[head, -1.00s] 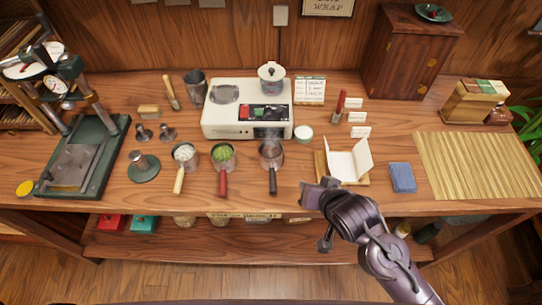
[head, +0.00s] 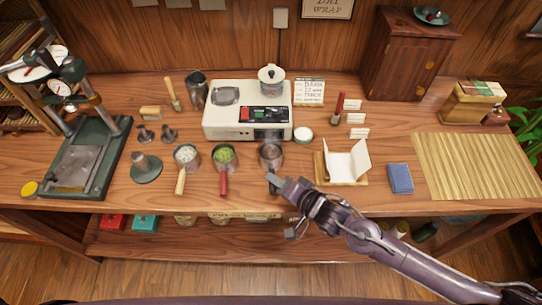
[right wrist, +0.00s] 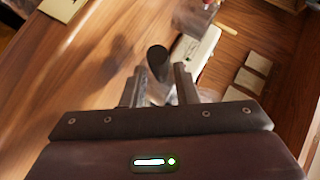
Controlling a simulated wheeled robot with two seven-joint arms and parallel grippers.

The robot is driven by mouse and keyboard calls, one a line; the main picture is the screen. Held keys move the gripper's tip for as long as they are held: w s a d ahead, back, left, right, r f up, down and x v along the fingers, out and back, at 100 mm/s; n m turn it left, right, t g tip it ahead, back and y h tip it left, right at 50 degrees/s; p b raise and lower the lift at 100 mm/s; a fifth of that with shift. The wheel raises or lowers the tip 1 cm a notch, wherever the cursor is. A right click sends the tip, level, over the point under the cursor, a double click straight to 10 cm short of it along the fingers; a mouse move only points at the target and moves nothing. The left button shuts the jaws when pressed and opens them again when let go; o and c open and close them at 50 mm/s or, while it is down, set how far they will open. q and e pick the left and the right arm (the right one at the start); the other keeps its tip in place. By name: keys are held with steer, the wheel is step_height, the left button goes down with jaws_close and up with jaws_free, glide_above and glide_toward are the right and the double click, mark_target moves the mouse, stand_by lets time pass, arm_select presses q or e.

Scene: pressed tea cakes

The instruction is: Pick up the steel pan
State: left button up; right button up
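The steel pan (head: 271,154) stands on the wooden counter in front of the white machine, its black handle pointing toward me. My right gripper (head: 279,187) is at the handle, covering part of it in the head view. In the right wrist view, the black handle (right wrist: 157,62) shows between the two fingers of my right gripper (right wrist: 158,84). The fingers are apart, with space on both sides of the handle. The pan's bowl is blurred there. My left gripper is not in view.
To the left stand a red-handled pan with green contents (head: 224,157) and a wooden-handled pan with white contents (head: 186,156). The white machine (head: 222,126) is behind. A paper on a wooden stand (head: 345,161) and a blue block (head: 400,178) lie to the right.

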mark_target(272, 171)
steer(key=shift+x, duration=1.4)
steer(key=shift+d, duration=0.1)
steer(key=shift+c, duration=0.4)
jaws_close()
steer(key=shift+r, duration=0.15)
steer(key=shift+w, duration=0.1)
